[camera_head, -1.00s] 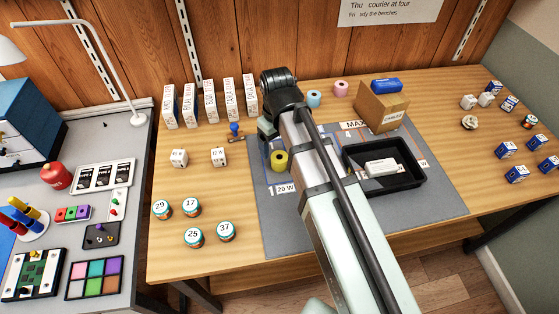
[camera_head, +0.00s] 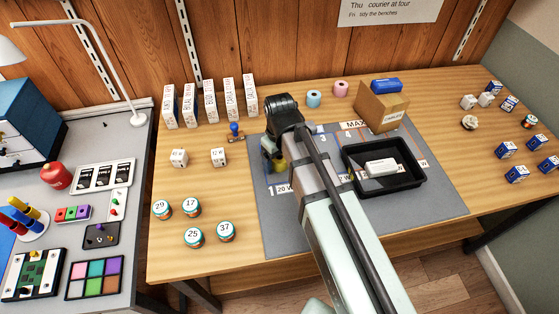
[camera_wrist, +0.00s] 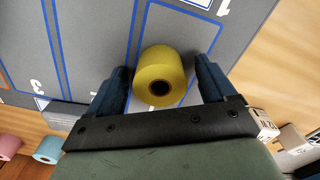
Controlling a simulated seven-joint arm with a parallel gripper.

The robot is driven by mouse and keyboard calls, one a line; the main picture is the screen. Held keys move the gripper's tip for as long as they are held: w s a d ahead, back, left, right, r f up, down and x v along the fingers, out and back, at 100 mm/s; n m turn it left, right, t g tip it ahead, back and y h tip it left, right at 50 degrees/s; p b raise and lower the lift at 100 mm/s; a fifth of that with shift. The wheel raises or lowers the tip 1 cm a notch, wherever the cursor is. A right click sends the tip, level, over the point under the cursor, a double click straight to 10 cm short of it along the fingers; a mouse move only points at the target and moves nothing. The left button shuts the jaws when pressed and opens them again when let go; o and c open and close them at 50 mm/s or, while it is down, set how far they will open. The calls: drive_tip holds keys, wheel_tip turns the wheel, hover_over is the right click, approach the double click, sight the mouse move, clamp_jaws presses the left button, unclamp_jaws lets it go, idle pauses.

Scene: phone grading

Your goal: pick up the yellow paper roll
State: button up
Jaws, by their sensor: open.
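The yellow paper roll (camera_wrist: 160,72) stands on the grey mat (camera_wrist: 95,40), its dark core hole facing the wrist camera. My gripper (camera_wrist: 163,85) is open, with one blue finger on each side of the roll. Narrow gaps show between the fingers and the roll. In the head view my gripper (camera_head: 272,155) is low over the left part of the mat. It partly hides the yellow roll there.
A black tray (camera_head: 420,181) holding a white box lies right of my arm. A cardboard box (camera_head: 383,112), a blue roll (camera_head: 314,99) and a pink roll (camera_head: 341,89) stand behind. Two white cubes (camera_head: 179,157) and several round tins (camera_head: 195,238) are on the left.

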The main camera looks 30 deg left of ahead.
drive_tip(key=shift+c, duration=0.4)
drive_tip(key=c, duration=1.1)
drive_tip(key=shift+o, duration=0.2)
